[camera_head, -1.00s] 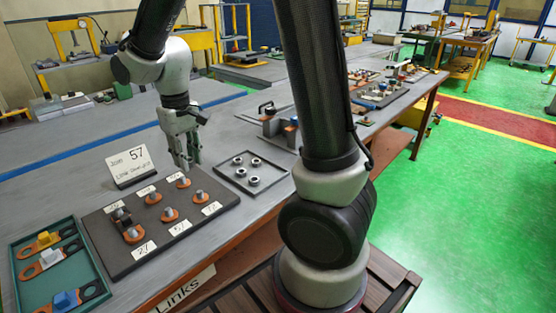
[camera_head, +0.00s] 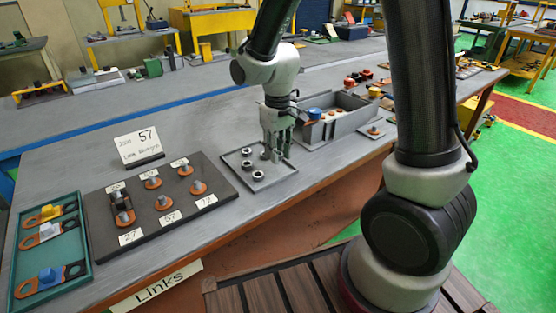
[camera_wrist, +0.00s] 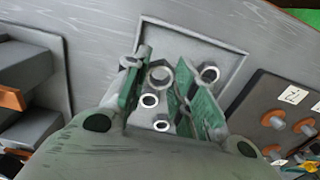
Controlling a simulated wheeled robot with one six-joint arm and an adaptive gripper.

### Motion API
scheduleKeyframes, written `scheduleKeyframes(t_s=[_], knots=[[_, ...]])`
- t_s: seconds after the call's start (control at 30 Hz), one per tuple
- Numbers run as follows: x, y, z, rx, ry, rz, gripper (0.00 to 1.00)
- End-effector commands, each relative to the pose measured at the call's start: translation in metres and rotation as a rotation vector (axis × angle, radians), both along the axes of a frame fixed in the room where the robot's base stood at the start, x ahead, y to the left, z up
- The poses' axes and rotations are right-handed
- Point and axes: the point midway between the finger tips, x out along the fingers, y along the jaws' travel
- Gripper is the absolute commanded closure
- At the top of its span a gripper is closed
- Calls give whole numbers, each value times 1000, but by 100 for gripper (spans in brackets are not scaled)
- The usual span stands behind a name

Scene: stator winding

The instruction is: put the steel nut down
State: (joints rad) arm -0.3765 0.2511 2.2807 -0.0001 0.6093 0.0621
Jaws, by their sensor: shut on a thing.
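My gripper (camera_head: 277,152) points down over the right part of the dark shallow tray (camera_head: 286,177). In the wrist view its green-lined fingers (camera_wrist: 160,82) are shut on a steel nut (camera_wrist: 160,76), a grey ring that looks larger than the other nuts. The held nut is not clear in the head view, and I cannot tell whether it touches the tray. Several other nuts lie in the tray, among them a left one (camera_head: 247,165) and a front one (camera_head: 259,176). In the wrist view one nut (camera_wrist: 209,73) lies right of the fingers.
Left of the tray is a dark board (camera_head: 150,232) with labelled posts carrying orange rings. A sign reading 57 (camera_head: 138,146) stands behind it. A teal tray (camera_head: 85,273) with links is at far left. A grey open bin (camera_head: 345,122) stands close right of the nut tray.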

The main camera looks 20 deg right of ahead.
Motion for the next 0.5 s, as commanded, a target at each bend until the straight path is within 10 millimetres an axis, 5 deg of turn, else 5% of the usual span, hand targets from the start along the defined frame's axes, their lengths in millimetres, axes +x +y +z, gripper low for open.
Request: scheduleKeyframes(t_s=[0.2, 0.5], knots=[[-1, 0, -31, -1, 3, 0, 98], [0, 0, -34, 0, 1, 0, 98]])
